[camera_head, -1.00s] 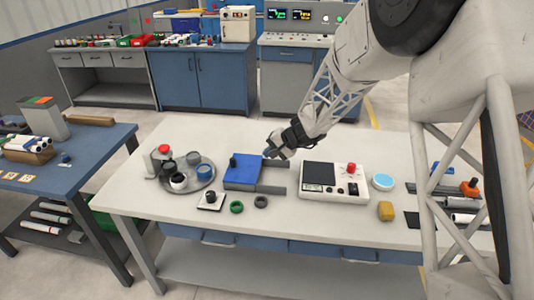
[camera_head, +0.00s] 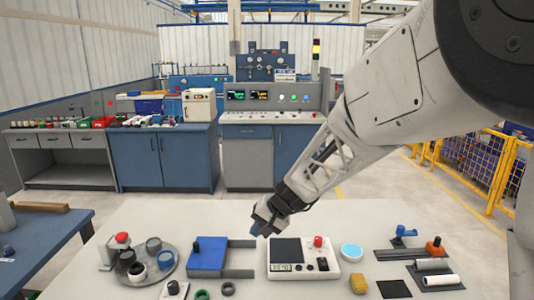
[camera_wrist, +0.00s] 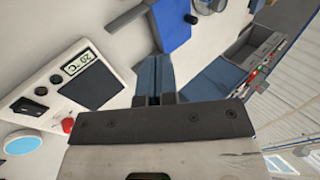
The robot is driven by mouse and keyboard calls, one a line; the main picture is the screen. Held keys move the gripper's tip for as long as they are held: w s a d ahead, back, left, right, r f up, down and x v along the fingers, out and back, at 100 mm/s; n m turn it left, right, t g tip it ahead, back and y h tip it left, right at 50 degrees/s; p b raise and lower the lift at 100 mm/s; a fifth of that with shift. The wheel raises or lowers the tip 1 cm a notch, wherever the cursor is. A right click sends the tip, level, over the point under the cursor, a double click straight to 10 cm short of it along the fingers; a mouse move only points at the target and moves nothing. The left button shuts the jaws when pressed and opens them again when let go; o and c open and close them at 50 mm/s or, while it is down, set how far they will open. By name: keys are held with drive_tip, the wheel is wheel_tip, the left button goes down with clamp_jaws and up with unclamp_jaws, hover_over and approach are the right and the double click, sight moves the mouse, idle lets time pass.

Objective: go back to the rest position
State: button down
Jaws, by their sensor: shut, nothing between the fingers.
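My gripper (camera_head: 260,227) is shut and empty. In the head view it hangs in the air above the white table (camera_head: 352,216), between a blue block fixture (camera_head: 207,257) and a white control box (camera_head: 331,264). In the wrist view the two blue-grey fingers (camera_wrist: 154,98) lie together with nothing between them. The control box (camera_wrist: 45,85) shows at the left of the wrist view, with its dark screen and red knob. The blue fixture (camera_wrist: 165,22) shows at the top. No object touches the fingers.
A round grey tray (camera_head: 168,275) with several pipe rings stands left of the fixture. Two loose rings, green (camera_head: 201,294) and dark (camera_head: 228,288), lie in front.

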drive_tip(key=s+d+r+h, duration=0.2)
drive_tip(key=s+d, duration=0.5)
drive_tip(key=s, duration=0.4)
drive_tip(key=s+d+r+h, duration=0.3)
drive_tip(key=s+d, duration=0.4)
drive_tip(key=s, duration=0.4)
drive_tip(key=s+d+r+t+h, duration=0.1)
drive_tip(key=s+d+r+h, duration=0.1)
drive_tip(key=s+d, duration=0.5)
drive_tip(key=s+r, duration=0.1)
drive_tip(key=s, duration=0.4)
drive_tip(key=shift+d+n+h, duration=0.2)
drive_tip(key=shift+n+h, duration=0.1)
drive_tip(key=shift+n, duration=0.1)
drive_tip(key=shift+s, duration=0.1)
